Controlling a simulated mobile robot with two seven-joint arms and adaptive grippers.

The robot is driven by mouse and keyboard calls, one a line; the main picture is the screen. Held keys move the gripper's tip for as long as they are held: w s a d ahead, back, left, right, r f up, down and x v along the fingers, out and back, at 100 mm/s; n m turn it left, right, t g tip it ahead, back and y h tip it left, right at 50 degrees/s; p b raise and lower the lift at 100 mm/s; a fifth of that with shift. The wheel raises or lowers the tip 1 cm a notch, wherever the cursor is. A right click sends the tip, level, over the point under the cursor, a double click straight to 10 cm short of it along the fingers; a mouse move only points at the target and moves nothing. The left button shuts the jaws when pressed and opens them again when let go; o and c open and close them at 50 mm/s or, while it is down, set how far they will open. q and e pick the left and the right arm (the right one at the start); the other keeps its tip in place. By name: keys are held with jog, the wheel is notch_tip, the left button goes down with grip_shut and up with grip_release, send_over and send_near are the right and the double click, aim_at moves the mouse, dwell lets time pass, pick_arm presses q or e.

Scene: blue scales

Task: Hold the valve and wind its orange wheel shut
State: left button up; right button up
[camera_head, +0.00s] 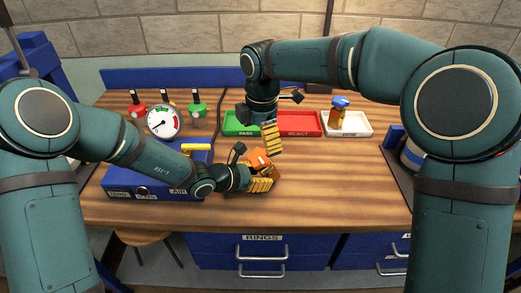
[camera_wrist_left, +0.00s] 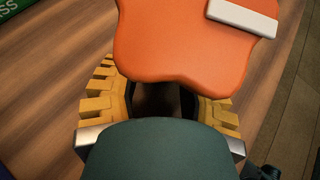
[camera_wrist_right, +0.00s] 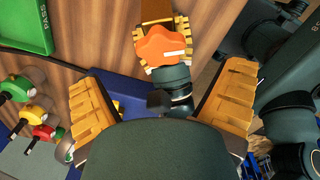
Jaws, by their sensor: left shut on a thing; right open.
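The valve's orange wheel (camera_head: 258,157) faces up over the front middle of the table. It also shows in the left wrist view (camera_wrist_left: 180,50) and the right wrist view (camera_wrist_right: 160,44). It is lobed, with a white bar mark on one side. My left gripper (camera_head: 262,178) is shut on the valve below the wheel, its yellow fingers on either side. The valve's body is mostly hidden by the wheel and fingers. My right gripper (camera_head: 270,136) is open and empty, above and behind the wheel, pointing down. In the right wrist view the wheel lies beyond its spread fingers.
A blue test box (camera_head: 150,183) with a gauge (camera_head: 163,121) stands left. Green PASS (camera_head: 236,126), red REJECT (camera_head: 305,131) and white DONE (camera_head: 362,130) trays line the back. A blue-topped item (camera_head: 340,104) stands in the DONE tray. The table right of the wheel is clear.

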aim_at(261, 156)
notch_tip(261, 156, up, 6)
jog(key=shift+s+f, duration=0.1)
dwell(0.4)
pick_arm(q)
jog(key=o, duration=0.9)
jog(key=shift+r, duration=0.1)
